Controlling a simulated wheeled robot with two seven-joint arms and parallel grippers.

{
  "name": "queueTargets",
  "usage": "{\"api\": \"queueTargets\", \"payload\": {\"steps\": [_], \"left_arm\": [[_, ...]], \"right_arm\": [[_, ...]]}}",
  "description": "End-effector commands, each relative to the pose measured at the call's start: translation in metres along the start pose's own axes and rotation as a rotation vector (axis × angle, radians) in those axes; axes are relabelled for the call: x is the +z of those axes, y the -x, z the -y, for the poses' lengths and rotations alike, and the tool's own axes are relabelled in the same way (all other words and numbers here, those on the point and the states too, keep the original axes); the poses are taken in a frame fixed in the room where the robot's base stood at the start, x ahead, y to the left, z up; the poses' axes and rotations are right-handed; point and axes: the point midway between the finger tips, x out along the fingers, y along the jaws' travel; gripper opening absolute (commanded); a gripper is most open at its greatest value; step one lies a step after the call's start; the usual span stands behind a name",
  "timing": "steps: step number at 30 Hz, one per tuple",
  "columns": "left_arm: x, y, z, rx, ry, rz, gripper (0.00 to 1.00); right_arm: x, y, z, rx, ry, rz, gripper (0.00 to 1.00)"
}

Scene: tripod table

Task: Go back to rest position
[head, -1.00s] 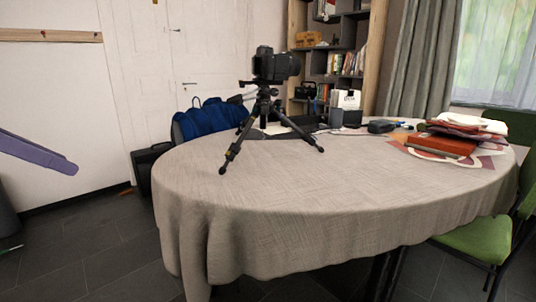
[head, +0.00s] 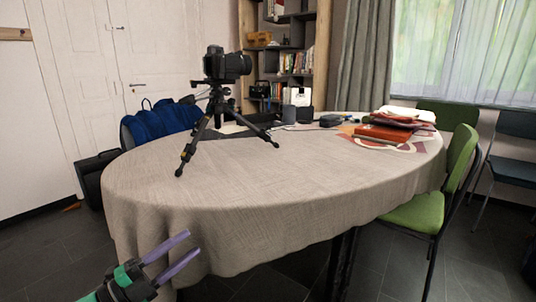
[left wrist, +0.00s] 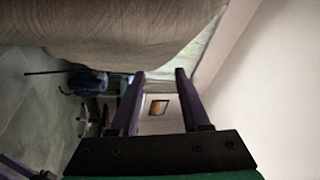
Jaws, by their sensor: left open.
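My left gripper (head: 182,257) is at the bottom left of the head view, in front of the table's near edge. Its two purple fingers are apart with nothing between them. In the left wrist view the same open fingers (left wrist: 157,88) show, with the hanging tablecloth above them. The oval table (head: 270,190) has a beige cloth. My right gripper is not in the head view.
A camera on a black tripod (head: 215,105) stands on the table's far left part. Books and papers (head: 385,130) lie at the far right. A green chair (head: 425,210) stands at the right. A blue bag (head: 160,122) is behind the table. The table's near part is clear.

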Motion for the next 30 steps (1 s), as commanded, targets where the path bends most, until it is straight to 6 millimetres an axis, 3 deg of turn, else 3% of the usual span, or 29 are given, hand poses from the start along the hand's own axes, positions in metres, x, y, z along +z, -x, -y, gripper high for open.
{"api": "queueTargets", "payload": {"steps": [1, 3, 6, 9, 15, 18, 26, 30], "left_arm": [[0.010, 0.010, -0.044, -0.031, 0.249, 0.135, 0.46], [0.018, 0.026, -0.105, -0.034, 0.537, 0.311, 0.46], [0.008, 0.049, -0.179, -0.008, 0.855, 0.503, 0.46], [-0.015, 0.068, -0.237, 0.033, 1.101, 0.645, 0.46], [-0.080, 0.094, -0.317, 0.131, 1.482, 0.842, 0.46], [-0.112, 0.102, -0.336, 0.183, 1.617, 0.921, 0.46], [-0.095, 0.153, -0.335, 0.281, 1.498, 1.160, 0.46], [-0.092, 0.199, -0.325, 0.351, 1.432, 1.324, 0.46]], "right_arm": [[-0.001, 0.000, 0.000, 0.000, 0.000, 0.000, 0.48], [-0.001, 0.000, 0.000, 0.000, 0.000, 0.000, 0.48], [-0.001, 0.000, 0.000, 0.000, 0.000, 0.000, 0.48], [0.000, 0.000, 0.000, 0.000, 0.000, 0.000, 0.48], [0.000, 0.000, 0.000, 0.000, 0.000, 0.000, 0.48], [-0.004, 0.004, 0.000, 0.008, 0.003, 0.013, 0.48], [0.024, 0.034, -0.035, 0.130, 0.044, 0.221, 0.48], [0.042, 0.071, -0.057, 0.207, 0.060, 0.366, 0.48]]}}
